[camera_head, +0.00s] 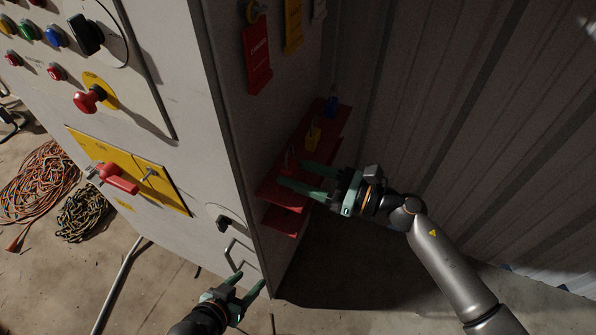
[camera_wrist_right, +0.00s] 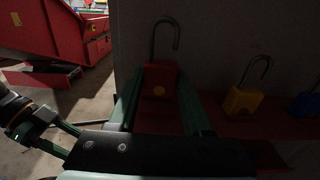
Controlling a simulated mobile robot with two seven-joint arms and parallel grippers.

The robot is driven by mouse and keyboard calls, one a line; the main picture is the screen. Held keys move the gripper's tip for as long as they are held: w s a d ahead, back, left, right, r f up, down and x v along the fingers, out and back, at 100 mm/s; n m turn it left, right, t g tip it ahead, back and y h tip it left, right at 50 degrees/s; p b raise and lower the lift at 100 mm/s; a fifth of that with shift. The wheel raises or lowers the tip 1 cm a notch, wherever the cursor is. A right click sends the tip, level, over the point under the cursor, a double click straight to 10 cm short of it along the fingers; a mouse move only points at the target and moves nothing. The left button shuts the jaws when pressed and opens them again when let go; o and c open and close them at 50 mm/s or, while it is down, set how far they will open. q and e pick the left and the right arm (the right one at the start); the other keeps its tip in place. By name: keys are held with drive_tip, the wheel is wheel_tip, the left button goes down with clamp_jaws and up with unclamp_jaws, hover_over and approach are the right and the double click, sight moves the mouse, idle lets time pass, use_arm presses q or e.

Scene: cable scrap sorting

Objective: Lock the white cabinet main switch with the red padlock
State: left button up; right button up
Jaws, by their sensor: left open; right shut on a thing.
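The white cabinet (camera_head: 215,150) fills the left and middle of the head view. Its main switch (camera_head: 117,178) is a red handle on a yellow plate (camera_head: 178,200) on the front face. The red padlock (camera_wrist_right: 160,77) is between the fingers of my right gripper (camera_head: 292,172), which is shut on its body at the red shelf (camera_head: 333,127). Its shackle points up and looks open. In the head view the padlock (camera_head: 288,158) is small and dark. My left gripper (camera_head: 250,283) is open and empty, low in front of the cabinet near a metal handle.
A yellow padlock (camera_wrist_right: 243,101) and a blue padlock (camera_head: 331,104) stand farther along the shelf. Red and yellow tags (camera_head: 257,55) hang above. A corrugated wall (camera_head: 450,130) is close on the right. Coiled cables (camera_head: 45,180) lie on the floor left.

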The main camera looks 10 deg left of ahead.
drive_tip(key=shift+v, duration=1.4)
use_arm(q)
drive_tip(key=shift+f+b, duration=0.9)
drive_tip(key=shift+f, duration=0.05)
use_arm(e)
drive_tip(key=v, duration=0.5)
drive_tip(key=shift+d+r, duration=0.1)
drive_tip(key=w+d+r+m+t+h+p, duration=0.25)
drive_tip(key=r+m+t+h+p, duration=0.2)
drive_tip(key=r+t, duration=0.25)
use_arm(q)
wheel_tip(320, 180, up, 8)
drive_tip(key=s+a+p, duration=0.1)
drive_tip(key=a+p, duration=0.1)
drive_tip(key=p, duration=0.3)
drive_tip(key=shift+s+a+n+y+p, duration=0.15)
drive_tip(key=shift+a+n+y+p, duration=0.15)
drive_tip(key=shift+a+y+p, duration=0.1)
use_arm(e)
drive_tip(key=s+d+r+m+t+h, duration=0.2)
drive_tip(key=d+r+m+h, duration=0.1)
drive_tip(key=d+m+h, duration=0.2)
drive_tip(key=s+d+r+m+t+h, duration=0.1)
drive_tip(key=d+r+m+t+h, duration=0.2)
drive_tip(key=d+h, duration=0.4)
drive_tip(key=shift+s+d+r+m+h, duration=0.4)
drive_tip(key=shift+d+r+m, duration=0.25)
drive_tip(key=shift+d+m, duration=0.3)
